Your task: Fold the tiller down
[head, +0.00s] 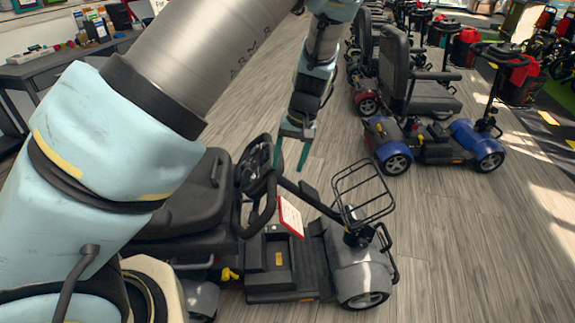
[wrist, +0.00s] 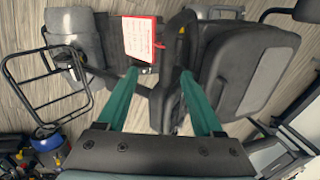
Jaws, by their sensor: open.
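The grey scooter's tiller (head: 315,200) rises from its front end and leans back toward the seat. Its dark handlebar head (head: 258,180) is just in front of the seat (head: 190,195). A white tag with a red edge (head: 291,216) hangs from the tiller; it also shows in the wrist view (wrist: 142,38). My gripper (head: 291,165) is open, its green fingers pointing down above and beside the handlebar head. In the wrist view, dark tiller parts show between and below the fingers (wrist: 160,74). Whether they touch is unclear.
A wire basket (head: 363,190) stands at the scooter's front. A blue scooter (head: 435,140) and more scooters stand behind to the right. A desk (head: 60,65) is at the back left. Open wood floor (head: 480,240) lies to the right.

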